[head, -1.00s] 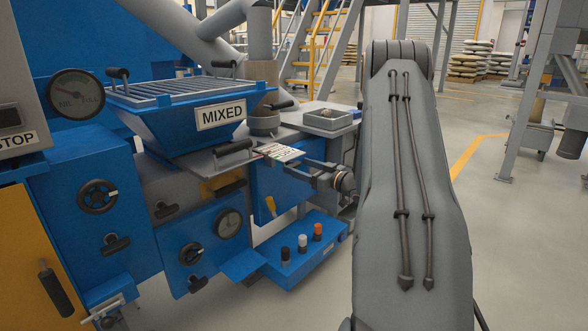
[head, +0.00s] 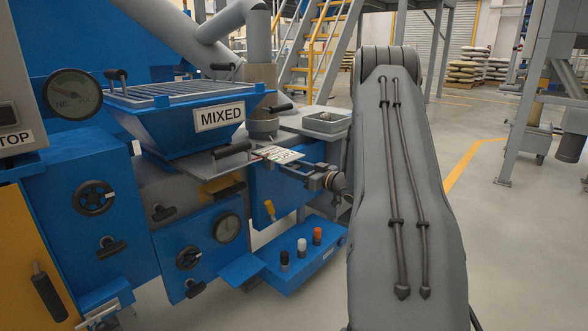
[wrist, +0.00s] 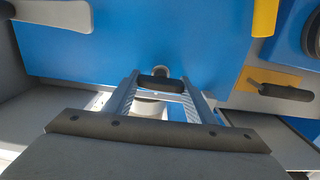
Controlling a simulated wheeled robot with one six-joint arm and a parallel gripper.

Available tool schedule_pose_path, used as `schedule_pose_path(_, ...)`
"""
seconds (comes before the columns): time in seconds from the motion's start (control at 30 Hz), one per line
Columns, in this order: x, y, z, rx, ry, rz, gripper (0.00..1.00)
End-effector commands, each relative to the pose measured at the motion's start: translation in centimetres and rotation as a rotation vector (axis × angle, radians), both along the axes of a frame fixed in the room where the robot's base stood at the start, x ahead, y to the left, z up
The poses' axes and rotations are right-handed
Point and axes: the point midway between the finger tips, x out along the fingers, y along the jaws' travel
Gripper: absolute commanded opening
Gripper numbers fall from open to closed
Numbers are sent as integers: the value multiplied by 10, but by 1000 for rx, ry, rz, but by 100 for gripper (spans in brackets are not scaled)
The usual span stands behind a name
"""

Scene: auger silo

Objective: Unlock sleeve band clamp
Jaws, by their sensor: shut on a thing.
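My gripper (wrist: 160,88) is shut on a short black bar handle (wrist: 160,84) in the wrist view, one finger at each end. A grey round stub shows just behind the handle, against a blue panel. A white rounded part lies below it, partly hidden by the fingers. In the head view my gripper (head: 304,172) reaches left beside a white printed tag (head: 279,154), and the held handle cannot be made out. A tan sleeve (head: 262,78) surrounds the pipe behind the MIXED hopper. I cannot tell from these views whether the held handle belongs to the band clamp.
A yellow lever (head: 269,209) and a blue box with several knobs (head: 300,262) are below. Another black handle on a yellow plate (wrist: 284,91) is close by.

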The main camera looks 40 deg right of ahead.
Motion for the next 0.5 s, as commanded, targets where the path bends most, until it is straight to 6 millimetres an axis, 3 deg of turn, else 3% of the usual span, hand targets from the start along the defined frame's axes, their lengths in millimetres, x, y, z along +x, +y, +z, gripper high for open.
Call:
schedule_pose_path(0.27, -1, 1, 1, -84, -19, 0, 28)
schedule_pose_path(0.5, -1, 1, 2, -265, -62, 0, 28)
